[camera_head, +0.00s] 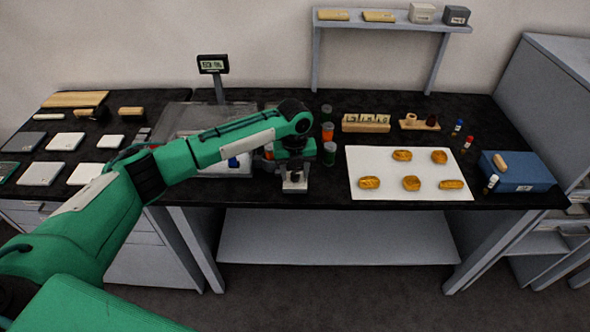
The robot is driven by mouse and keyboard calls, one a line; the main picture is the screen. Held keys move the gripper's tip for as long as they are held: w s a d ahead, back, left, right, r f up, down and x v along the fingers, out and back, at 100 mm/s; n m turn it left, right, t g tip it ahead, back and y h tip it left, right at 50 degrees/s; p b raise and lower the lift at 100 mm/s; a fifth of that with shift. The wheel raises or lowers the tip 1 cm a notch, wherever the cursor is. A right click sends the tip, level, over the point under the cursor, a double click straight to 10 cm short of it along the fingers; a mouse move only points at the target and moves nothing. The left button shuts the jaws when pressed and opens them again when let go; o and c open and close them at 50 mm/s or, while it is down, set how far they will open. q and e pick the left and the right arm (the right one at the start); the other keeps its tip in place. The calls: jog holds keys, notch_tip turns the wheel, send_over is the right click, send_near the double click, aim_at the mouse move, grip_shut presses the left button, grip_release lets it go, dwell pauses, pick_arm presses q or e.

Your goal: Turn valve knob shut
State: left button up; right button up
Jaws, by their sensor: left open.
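My left gripper (294,182) is over the front part of the black bench (325,186), pointing down, with its jaws open. My green left arm reaches in from the left and hides part of the bench behind it. I cannot make out a valve knob for certain. A small blue part (233,162) shows just under my forearm, on a pale grey piece (215,170), apart from the gripper. What is directly under the gripper is too small and covered to tell. My right gripper is not in view.
Lidded jars (329,153) stand just right of the gripper. A white board (364,160) with several golden-brown pieces lies further right, near a blue box (520,170). A display on a post (213,64) stands behind my arm. Pale flat blocks (66,141) lie at left.

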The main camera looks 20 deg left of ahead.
pick_arm(q)
jog(key=c, duration=1)
jog(key=shift+r+n+p, duration=0.2)
jog(key=shift+n+p, duration=1)
jog(key=shift+p, duration=0.2)
jog(key=n+p, duration=0.2)
jog(key=shift+n, duration=0.3)
jog(key=n+p, duration=0.3)
jog(key=shift+n, duration=0.3)
jog(key=n+p, duration=0.3)
jog(key=n, duration=0.1)
jog(key=shift+n+p, duration=0.3)
jog(key=shift+p, duration=0.1)
jog(key=n+p, duration=0.2)
jog(key=n, duration=0.2)
jog(key=shift+f+n+p, duration=0.15)
jog(key=shift+n+p, duration=0.15)
jog(key=shift+p, duration=0.1)
